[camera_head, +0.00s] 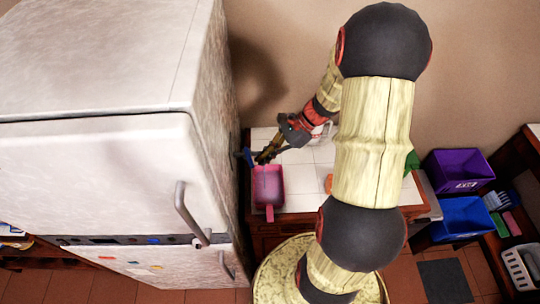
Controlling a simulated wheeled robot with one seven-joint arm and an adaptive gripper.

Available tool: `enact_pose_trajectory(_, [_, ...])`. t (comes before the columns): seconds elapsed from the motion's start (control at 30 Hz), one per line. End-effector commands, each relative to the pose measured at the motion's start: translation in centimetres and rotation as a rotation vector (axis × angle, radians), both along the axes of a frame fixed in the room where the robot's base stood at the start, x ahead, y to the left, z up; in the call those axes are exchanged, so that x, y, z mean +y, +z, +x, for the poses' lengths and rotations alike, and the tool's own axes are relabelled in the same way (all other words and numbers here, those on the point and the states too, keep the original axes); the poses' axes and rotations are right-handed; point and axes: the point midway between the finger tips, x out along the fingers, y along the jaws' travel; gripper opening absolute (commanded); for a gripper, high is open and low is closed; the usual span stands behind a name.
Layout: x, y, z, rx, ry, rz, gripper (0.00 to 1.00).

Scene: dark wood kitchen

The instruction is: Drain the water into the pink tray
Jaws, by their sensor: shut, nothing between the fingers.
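The pink tray (268,187) lies on the white tiled counter beside the fridge, with its handle pointing toward the front edge. My gripper (262,158) is shut and empty at the far edge of the tray, close to a small blue thing (247,157) at the counter's left edge. I cannot tell whether it touches either one. No water can be made out. My arm hides part of the counter to the right.
A large white fridge (110,170) stands close on the left. An orange item (328,184) and a green item (411,162) show partly beside my arm. Purple (458,170) and blue (464,217) bins stand to the right.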

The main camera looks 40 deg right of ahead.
Motion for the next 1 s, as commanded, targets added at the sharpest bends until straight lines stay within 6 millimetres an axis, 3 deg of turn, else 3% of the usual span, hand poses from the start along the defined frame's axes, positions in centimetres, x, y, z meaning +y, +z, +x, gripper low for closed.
enact_pose_trajectory(0.3, [0.1,0.0,-0.1,0.0,-0.013,0.001,0.0])
enact_pose_trajectory(0.67, [1.9,0.0,-0.5,0.001,-0.209,0.0,0.0])
enact_pose_trajectory(1.0, [2.3,0.0,-0.5,0.0,-0.208,0.0,0.0])
